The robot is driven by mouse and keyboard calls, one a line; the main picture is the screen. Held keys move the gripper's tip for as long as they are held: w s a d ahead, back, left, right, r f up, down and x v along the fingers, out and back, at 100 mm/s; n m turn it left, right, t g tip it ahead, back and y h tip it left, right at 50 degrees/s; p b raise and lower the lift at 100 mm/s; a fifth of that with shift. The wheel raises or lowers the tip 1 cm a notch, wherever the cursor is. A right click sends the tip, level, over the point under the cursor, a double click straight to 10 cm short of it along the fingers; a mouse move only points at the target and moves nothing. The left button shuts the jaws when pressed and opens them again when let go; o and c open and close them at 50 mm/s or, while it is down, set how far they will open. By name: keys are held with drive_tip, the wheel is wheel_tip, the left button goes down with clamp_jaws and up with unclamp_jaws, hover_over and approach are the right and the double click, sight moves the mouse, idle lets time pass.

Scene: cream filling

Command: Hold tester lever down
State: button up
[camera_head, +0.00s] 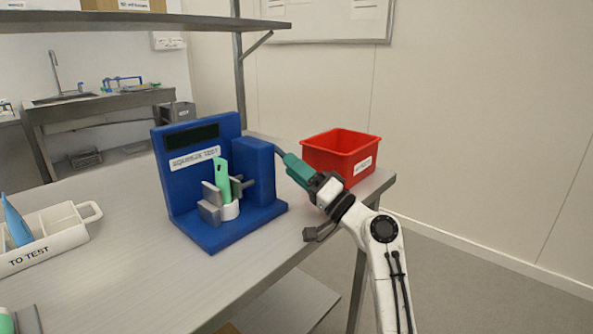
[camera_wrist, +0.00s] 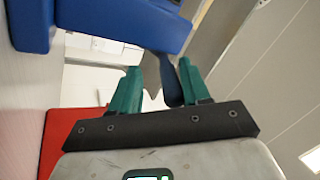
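The blue tester (camera_head: 190,205) stands on the table, with a dark display and a "SQUEEZE TEST" label. A green tube (camera_head: 221,172) stands in its white cup (camera_head: 230,209) between grey jaws (camera_head: 209,204). The tester's dark blue lever (camera_head: 281,151) sticks out on the right side of its block. My gripper (camera_head: 290,160), with teal fingers, is at the lever's outer end. In the wrist view the lever (camera_wrist: 171,82) lies between the spread fingers, close to the right finger, with a gap at the left one. I cannot tell whether it touches.
A red bin (camera_head: 335,146) with a white label stands right behind my gripper. A white "TO TEST" tray (camera_head: 55,240) holding a blue tube (camera_head: 17,222) is at the left. A shelf (camera_head: 130,22) hangs above. The table's front middle is clear.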

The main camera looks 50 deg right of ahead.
drive_tip(key=b+v, duration=0.1)
drive_tip(key=v, duration=0.9)
drive_tip(key=shift+s+f, duration=0.2)
drive_tip(key=shift+s, duration=0.15)
idle(0.4)
